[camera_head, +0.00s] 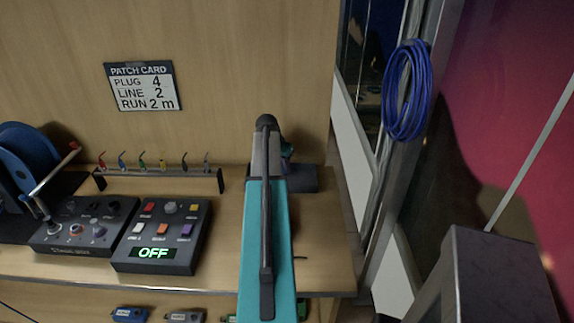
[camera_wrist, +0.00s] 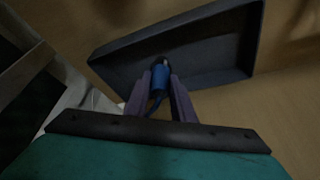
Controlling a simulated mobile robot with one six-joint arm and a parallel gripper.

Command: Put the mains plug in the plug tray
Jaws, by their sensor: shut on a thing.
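A blue plug with a silver tip and a dark cable, which I take to be the mains plug (camera_wrist: 158,82), sits between the fingers of my gripper (camera_wrist: 161,76) in the wrist view. The fingers are shut on it. The dark, shallow plug tray (camera_wrist: 215,62) lies behind and beyond the plug tip in that view. Whether the plug touches the tray, I cannot tell. In the head view the tray (camera_head: 305,180) stands at the right back of the wooden desk, partly hidden by my teal arm. The plug and fingertips are hidden there.
A switch box (camera_head: 160,236) reading OFF and a knob box (camera_head: 84,228) stand on the desk's left. A rack (camera_head: 158,180) of small coloured pieces is behind them. A patch card (camera_head: 142,87) hangs on the wall. A blue cable coil (camera_head: 407,92) hangs at right.

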